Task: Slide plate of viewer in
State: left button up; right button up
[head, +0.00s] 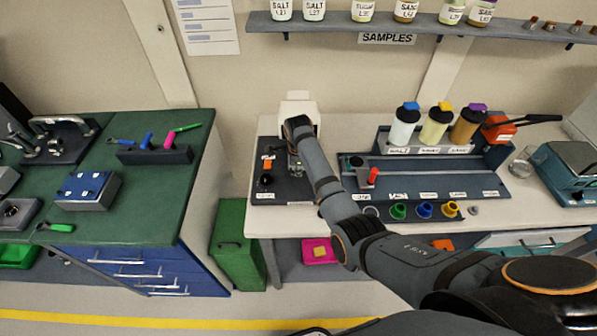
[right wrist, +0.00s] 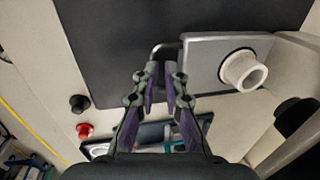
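The viewer (head: 298,105) is a white device standing on a dark base board at the left end of the white bench. In the right wrist view its grey metal plate (right wrist: 205,58) carries a white round tube, and a thin bent handle (right wrist: 166,46) reaches out from the plate's left side. My right gripper (right wrist: 161,75) points at this handle with a narrow gap between its fingertips. The handle lies at or just past the tips; whether they touch is unclear. In the head view my right arm hides most of the plate and the gripper. My left gripper is not in view.
Right of my arm is a rack with capped bottles (head: 437,125) and a rail with a red handle (head: 373,176). A green workbench (head: 150,205) stands left, across a gap.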

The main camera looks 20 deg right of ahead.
jog(key=shift+o, duration=1.2)
jog(key=shift+s+f, duration=0.15)
jog(key=shift+f, duration=0.1)
jog(key=shift+r, duration=0.15)
notch_tip(320, 180, up, 11)
jog(key=s, duration=0.1)
jog(key=shift+s+a+r, duration=0.2)
jog(key=shift+s+a, duration=0.1)
jog(key=shift+s, duration=0.05)
